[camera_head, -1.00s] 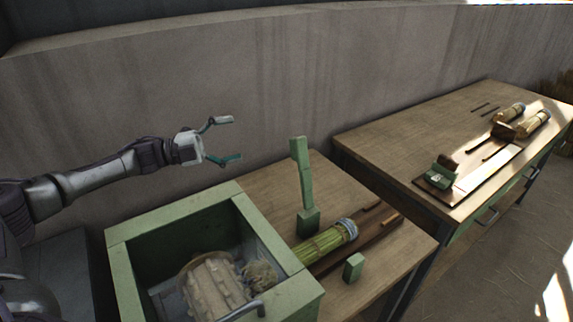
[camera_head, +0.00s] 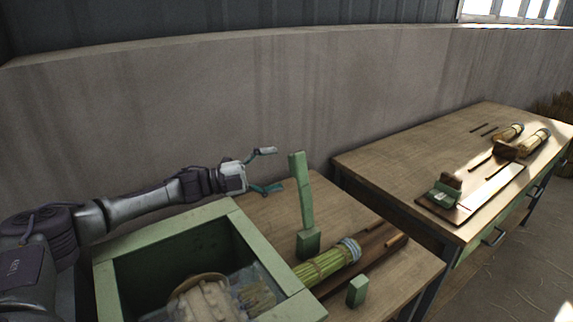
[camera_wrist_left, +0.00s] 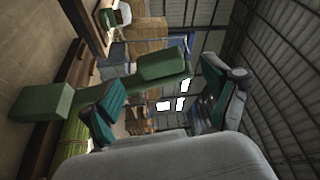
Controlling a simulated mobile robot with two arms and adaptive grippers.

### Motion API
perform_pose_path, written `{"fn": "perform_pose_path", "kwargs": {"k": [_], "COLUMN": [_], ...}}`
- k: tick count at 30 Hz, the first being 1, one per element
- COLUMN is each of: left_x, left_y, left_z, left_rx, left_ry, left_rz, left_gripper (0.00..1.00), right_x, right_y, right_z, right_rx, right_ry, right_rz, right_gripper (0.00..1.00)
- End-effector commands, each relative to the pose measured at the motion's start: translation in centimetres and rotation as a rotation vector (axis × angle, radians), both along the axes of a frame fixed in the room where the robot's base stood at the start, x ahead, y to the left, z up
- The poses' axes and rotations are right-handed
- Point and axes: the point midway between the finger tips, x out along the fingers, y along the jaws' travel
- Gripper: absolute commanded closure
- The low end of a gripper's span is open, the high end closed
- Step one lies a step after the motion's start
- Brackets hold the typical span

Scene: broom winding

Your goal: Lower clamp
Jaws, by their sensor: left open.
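The green clamp lever (camera_head: 301,190) stands nearly upright from its green base block (camera_head: 307,243) on the near bench. A bundle of green straw (camera_head: 325,264) with a pale banded end lies on a brown board beside it. A small green block (camera_head: 357,291) stands in front of the bundle. My left gripper (camera_head: 270,169) is open and empty, just left of the lever's top and apart from it. In the left wrist view the lever (camera_wrist_left: 150,82) shows ahead, with its upper end between the open fingers (camera_wrist_left: 165,98) in the picture. My right gripper is not in view.
A green-rimmed box (camera_head: 262,252) holding pale bundled material stands left of the clamp. A second bench (camera_head: 400,150) at the right carries several brush-like pieces and a small green fixture (camera_head: 440,197). A concrete wall (camera_head: 200,100) runs behind both benches.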

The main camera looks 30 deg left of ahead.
Motion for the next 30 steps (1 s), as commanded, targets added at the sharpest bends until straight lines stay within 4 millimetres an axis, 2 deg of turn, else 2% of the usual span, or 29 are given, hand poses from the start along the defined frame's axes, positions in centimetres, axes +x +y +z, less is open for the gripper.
{"fn": "perform_pose_path", "kwargs": {"k": [1, 6, 18, 30], "left_x": [0.5, 1.7, 2.0, 2.0], "left_y": [-0.8, -2.1, -2.6, -2.6], "left_z": [0.2, 0.3, 0.3, 0.2], "left_rx": [0.000, 0.001, 0.002, 0.002], "left_ry": [-0.001, -0.002, 0.000, 0.000], "left_rz": [-0.002, 0.000, 0.001, 0.001], "left_gripper": [0.12, 0.12, 0.14, 0.81], "right_x": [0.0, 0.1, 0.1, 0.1], "right_y": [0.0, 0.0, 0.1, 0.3], "right_z": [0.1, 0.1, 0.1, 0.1], "right_rx": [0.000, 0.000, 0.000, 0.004], "right_ry": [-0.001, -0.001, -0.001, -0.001], "right_rz": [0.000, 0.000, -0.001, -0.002], "right_gripper": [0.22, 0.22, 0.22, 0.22]}}
